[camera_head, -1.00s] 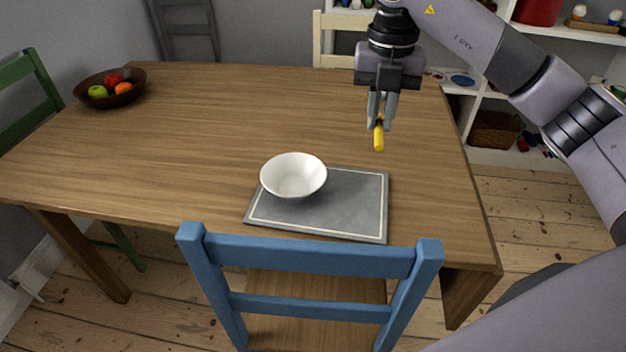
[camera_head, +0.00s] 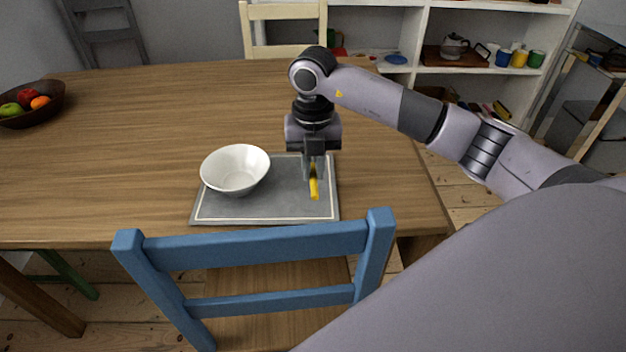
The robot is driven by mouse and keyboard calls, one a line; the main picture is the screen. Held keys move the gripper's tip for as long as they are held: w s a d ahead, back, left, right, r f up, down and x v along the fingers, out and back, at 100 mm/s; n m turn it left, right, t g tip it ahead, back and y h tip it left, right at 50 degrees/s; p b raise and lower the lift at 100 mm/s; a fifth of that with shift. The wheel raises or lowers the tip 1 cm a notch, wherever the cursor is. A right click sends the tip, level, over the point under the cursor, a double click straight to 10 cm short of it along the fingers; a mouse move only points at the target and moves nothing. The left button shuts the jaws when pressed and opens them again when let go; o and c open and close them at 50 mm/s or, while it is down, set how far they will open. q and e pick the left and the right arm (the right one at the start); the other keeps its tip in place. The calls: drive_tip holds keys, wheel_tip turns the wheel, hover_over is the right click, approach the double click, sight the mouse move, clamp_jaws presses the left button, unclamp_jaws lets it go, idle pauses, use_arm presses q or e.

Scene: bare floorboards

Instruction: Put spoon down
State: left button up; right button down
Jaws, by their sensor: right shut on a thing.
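The spoon shows as a yellow piece (camera_head: 314,188) sticking out below my right gripper (camera_head: 314,174). My right gripper is shut on it, over the right part of the grey placemat (camera_head: 270,207), to the right of the white bowl. The rest of the spoon is hidden by the fingers. I cannot tell whether the spoon touches the placemat. The white bowl (camera_head: 235,170) stands upright on the left part of the placemat. My left gripper is not in view.
A blue chair (camera_head: 255,246) stands at the table's near edge, just in front of the placemat. A brown fruit bowl (camera_head: 50,107) is at the far left. The wooden table (camera_head: 150,115) is clear behind the placemat. White shelves (camera_head: 480,82) stand beyond.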

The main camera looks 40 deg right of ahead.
sight(313, 173)
drive_tip(key=shift+f, duration=1.9)
drive_tip(key=shift+f, duration=0.15)
drive_tip(key=c, duration=1.1)
unclamp_jaws()
